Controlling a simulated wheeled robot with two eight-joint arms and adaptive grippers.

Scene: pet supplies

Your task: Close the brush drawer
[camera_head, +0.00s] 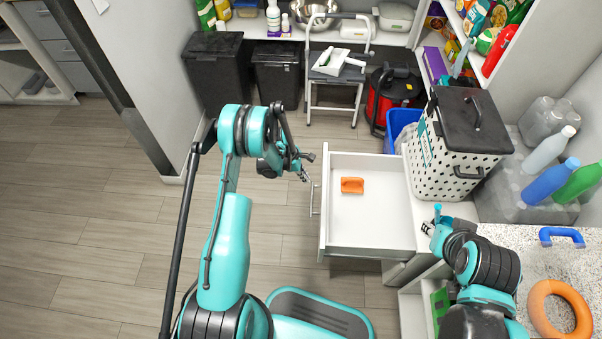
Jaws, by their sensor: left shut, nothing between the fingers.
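The white brush drawer (372,230) stands pulled out from the cabinet at the centre right. A small orange brush (352,185) lies in it towards the front panel, and the rest of its floor is bare. The drawer's bar handle (314,200) is on the left-facing front. My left gripper (306,168) is shut and empty, just left of the front panel near its far corner and beyond the handle. Contact with the panel cannot be told. My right gripper (432,226) is over the counter edge right of the drawer; its fingers are too small to read.
A white dotted bin with a black lid (475,125) stands on the counter behind the drawer. An orange ring (560,308) and blue handle (562,236) lie on the right counter. A step stool (337,75) stands at the back. The floor left of the drawer is clear.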

